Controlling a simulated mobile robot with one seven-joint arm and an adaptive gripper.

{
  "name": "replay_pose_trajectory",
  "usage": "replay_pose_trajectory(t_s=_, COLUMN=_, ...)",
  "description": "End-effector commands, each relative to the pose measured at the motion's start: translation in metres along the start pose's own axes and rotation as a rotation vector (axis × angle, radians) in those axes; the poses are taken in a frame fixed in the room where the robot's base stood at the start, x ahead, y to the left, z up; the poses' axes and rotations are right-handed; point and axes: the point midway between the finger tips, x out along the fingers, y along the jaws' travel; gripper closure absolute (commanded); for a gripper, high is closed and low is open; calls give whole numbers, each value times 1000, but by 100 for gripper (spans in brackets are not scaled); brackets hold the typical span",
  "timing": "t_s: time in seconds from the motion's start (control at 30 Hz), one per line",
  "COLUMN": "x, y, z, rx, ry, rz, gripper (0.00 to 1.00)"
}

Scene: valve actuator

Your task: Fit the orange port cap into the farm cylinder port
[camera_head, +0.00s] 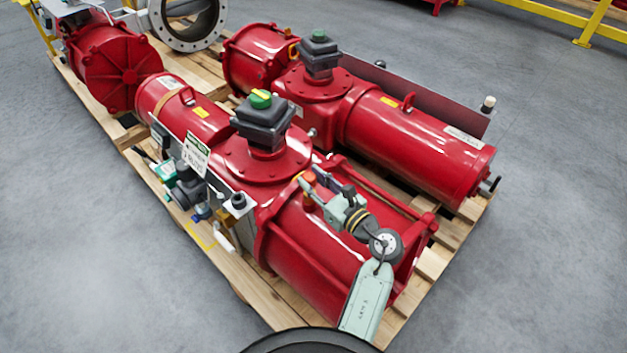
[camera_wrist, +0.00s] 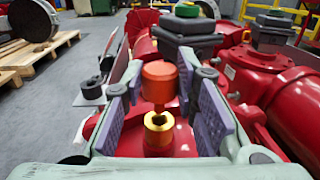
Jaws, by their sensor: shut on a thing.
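The orange port cap (camera_wrist: 160,80) is upright between the purple-padded fingers of my gripper (camera_wrist: 160,88), which is shut on it. The brass-coloured cylinder port (camera_wrist: 158,130) shows just below the cap, its dark opening facing up. The cap's narrow lower end appears directly over this opening; I cannot tell whether it touches the port. In the head view, the cap (camera_head: 309,178) is a small orange spot at the tip of my gripper (camera_head: 315,190), above the near red actuator (camera_head: 305,255). The port is hard to make out there.
A black position indicator (camera_head: 265,120) with a green and yellow top stands on the near actuator. A second red actuator (camera_head: 420,140) lies parallel behind it. Both rest on a wooden pallet (camera_head: 445,245). Grey floor (camera_head: 545,240) is clear to the right.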

Motion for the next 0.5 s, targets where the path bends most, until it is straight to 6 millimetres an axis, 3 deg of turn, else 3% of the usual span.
replay_pose_trajectory(t_s=0.5, x=0, y=0, z=-9, rx=0, ry=0, rz=0, gripper=100)
